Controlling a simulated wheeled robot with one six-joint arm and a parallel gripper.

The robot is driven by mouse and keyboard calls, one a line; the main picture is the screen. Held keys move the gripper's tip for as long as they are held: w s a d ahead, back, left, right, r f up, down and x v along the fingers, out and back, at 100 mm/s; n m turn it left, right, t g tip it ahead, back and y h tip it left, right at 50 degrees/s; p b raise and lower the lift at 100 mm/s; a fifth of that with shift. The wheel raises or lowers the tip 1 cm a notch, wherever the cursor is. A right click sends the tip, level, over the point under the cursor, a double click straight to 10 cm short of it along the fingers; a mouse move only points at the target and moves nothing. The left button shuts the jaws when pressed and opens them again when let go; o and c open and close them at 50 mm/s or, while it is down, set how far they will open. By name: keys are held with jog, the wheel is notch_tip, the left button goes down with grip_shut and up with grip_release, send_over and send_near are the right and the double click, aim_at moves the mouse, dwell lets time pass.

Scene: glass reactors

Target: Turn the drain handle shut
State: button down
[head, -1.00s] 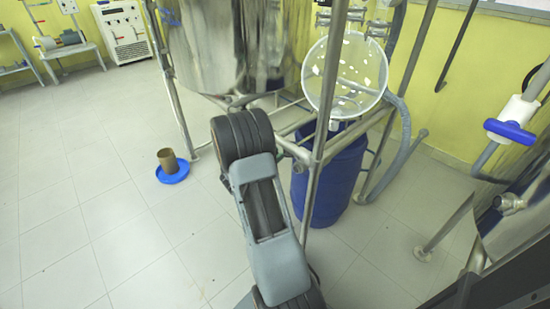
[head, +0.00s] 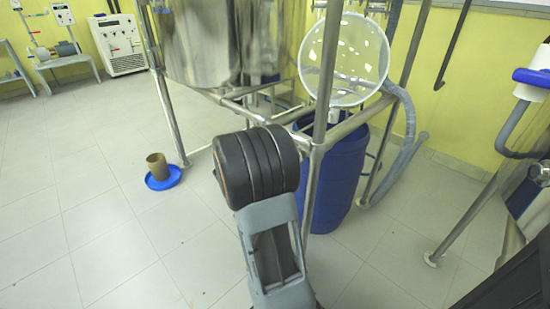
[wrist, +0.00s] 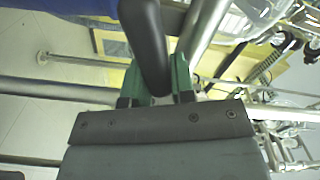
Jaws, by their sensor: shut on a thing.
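In the wrist view, my gripper (wrist: 158,72) has two green fingers, one on each side of a dark, rounded bar. The bar, which looks like the drain handle (wrist: 143,35), runs from the top edge down between the fingers, and the gripper is shut on it. In the head view, my arm hides the gripper and the handle; the arm reaches toward the steel frame below the large vessel. The drain valve's body and the handle's angle against its pipe cannot be made out.
A brown pot (head: 157,164) sits on a blue dish (head: 163,181) on the floor.

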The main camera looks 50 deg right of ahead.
jog(key=m+b, duration=0.1)
jog(key=b, duration=0.1)
jog(key=f+m+b, duration=0.1)
jog(key=m+b, duration=0.1)
jog(key=shift+s+f, duration=0.1)
jog(key=shift+m+b, duration=0.65)
jog(key=shift+m, duration=0.05)
jog(key=c, duration=1)
grip_release()
jog(key=shift+o, duration=0.2)
jog(key=w+a+p, duration=0.1)
jog(key=a+p, duration=0.2)
jog(key=a, duration=1)
jog(key=shift+a+p, duration=0.3)
jog(key=shift+a, duration=0.1)
